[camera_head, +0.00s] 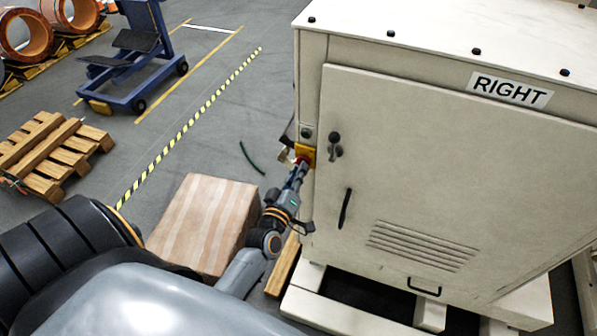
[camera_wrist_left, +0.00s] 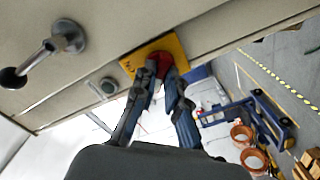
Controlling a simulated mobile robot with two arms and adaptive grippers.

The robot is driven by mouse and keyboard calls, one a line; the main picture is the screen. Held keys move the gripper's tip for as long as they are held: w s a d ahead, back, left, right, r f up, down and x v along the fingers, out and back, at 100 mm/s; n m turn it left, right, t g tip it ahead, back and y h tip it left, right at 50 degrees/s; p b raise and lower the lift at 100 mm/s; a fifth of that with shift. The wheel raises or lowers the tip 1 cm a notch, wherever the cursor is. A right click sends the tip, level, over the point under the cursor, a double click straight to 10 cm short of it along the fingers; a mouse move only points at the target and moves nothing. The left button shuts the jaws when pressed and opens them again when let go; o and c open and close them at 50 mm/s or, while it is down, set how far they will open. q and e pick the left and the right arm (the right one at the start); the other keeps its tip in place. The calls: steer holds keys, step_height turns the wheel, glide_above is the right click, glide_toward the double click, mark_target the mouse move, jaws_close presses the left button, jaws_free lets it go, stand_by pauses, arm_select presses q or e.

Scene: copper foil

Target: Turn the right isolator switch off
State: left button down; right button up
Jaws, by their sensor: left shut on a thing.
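The right cabinet (camera_head: 400,150) is a large beige box with a "RIGHT" label (camera_head: 510,89) on its upper edge. Its isolator switch is a red knob on a yellow plate (camera_head: 306,152) at the cabinet's left edge. My left gripper (camera_head: 300,168) reaches up to the switch. In the left wrist view, its two fingers (camera_wrist_left: 164,80) are closed around the red knob (camera_wrist_left: 161,62), in front of the yellow plate (camera_wrist_left: 178,50). The fingers partly hide the knob, and I cannot tell its exact angle. My right gripper is not in view.
A door handle (camera_head: 335,145) sits right of the switch; it also shows in the left wrist view (camera_wrist_left: 62,42). A cardboard box (camera_head: 200,222) stands beside my left arm. A wooden pallet (camera_head: 50,155) and blue cart (camera_head: 135,60) stand farther left. Open floor lies between.

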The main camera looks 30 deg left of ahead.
arm_select(q)
steer(key=c, duration=1.4)
jaws_free()
steer(key=v, duration=1.2)
